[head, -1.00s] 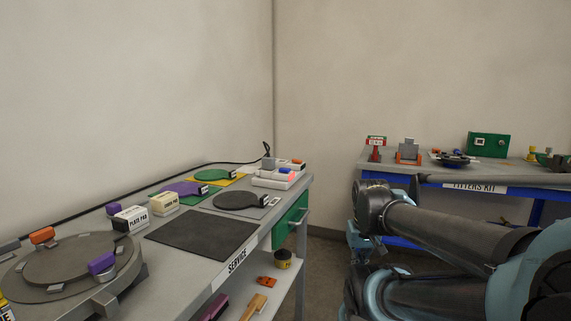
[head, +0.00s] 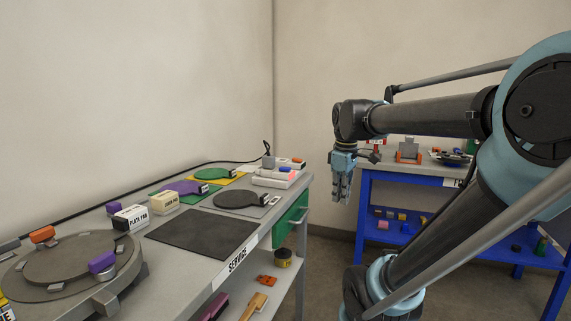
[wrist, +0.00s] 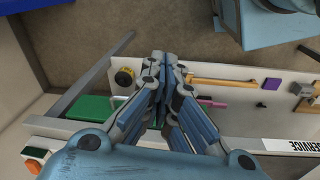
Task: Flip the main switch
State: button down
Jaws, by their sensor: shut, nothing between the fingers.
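No part is legibly labelled as the main switch. At the far end of the service bench a small grey box with an upright black lever (head: 267,158) stands by a black cable. A white block with an orange top piece (head: 298,163) is beside it; I cannot tell which is the switch. In the wrist view a green and orange piece (wrist: 34,160) shows at the lower left. My gripper (head: 341,198) is shut and empty, fingers down, to the right of the bench end and apart from it. In the wrist view its fingertips (wrist: 160,58) are together.
The service bench (head: 160,262) carries round plates, pad boxes and a dark mat (head: 203,233). Its green drawer (head: 289,219) has a protruding handle. A lower shelf holds tools and a tape roll (head: 283,257). A blue table (head: 410,181) stands behind my arm. Floor shows between them.

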jog(key=w+a+r+n, duration=0.8)
jog(key=w+r+n, duration=0.2)
jog(key=w+r, duration=0.15)
notch_tip(320, 180, up, 8)
jog(key=n+g, duration=0.1)
jog(key=n, duration=0.9)
send_over(286, 168)
jog(key=shift+s+a+f, duration=0.15)
jog(key=shift+s+a, duration=0.1)
jog(key=shift+a, duration=0.05)
jog(key=f, duration=1.4)
jog(key=shift+d, duration=0.2)
jog(key=shift+s+a, duration=0.15)
